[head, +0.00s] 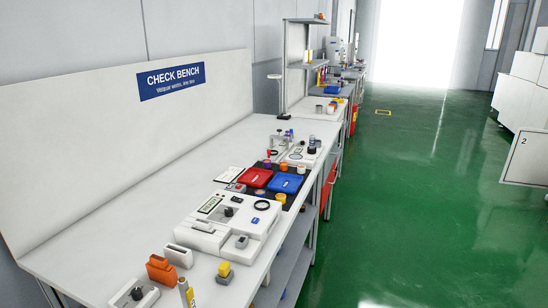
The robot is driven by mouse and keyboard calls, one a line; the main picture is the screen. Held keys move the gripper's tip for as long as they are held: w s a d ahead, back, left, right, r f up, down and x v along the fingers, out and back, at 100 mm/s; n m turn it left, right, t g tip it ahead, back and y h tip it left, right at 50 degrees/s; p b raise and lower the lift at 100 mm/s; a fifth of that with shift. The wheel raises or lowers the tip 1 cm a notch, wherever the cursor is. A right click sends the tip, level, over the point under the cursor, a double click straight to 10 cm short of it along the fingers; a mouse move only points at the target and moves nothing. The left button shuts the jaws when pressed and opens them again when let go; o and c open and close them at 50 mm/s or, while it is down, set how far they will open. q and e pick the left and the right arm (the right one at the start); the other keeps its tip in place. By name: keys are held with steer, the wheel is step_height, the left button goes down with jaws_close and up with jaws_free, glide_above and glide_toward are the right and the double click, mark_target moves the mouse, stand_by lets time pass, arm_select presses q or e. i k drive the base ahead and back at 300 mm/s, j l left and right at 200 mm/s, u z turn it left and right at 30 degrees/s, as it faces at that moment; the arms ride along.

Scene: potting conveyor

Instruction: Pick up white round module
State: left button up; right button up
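A small whitish round piece (301,169) sits at the far right of the black mat (297,202) on the check bench. It may be the white round module, but it is too small to tell for sure. Beside it stands a small orange round piece (283,167). A red tray (255,178) and a blue tray (286,183) lie on the mat. Neither of my grippers is in view.
The long white bench (130,215) has a clear back half. White devices (226,213) stand along its front edge, with orange blocks (161,269) nearer. Shelving (306,45) stands beyond. The green floor (430,210) to the right is open; white cabinets (524,158) stand far right.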

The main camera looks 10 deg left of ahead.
mark_target(300, 169)
steer(key=i+l, duration=0.3)
steer(key=i, duration=0.15)
steer(key=i+l+z, duration=0.1)
steer(key=i+l, duration=0.25)
steer(key=i, duration=0.15)
steer(key=i+l+z, duration=0.1)
steer(key=i+l, duration=0.15)
steer(key=i, duration=0.2)
steer(key=i+l, duration=0.25)
steer(key=i, duration=0.25)
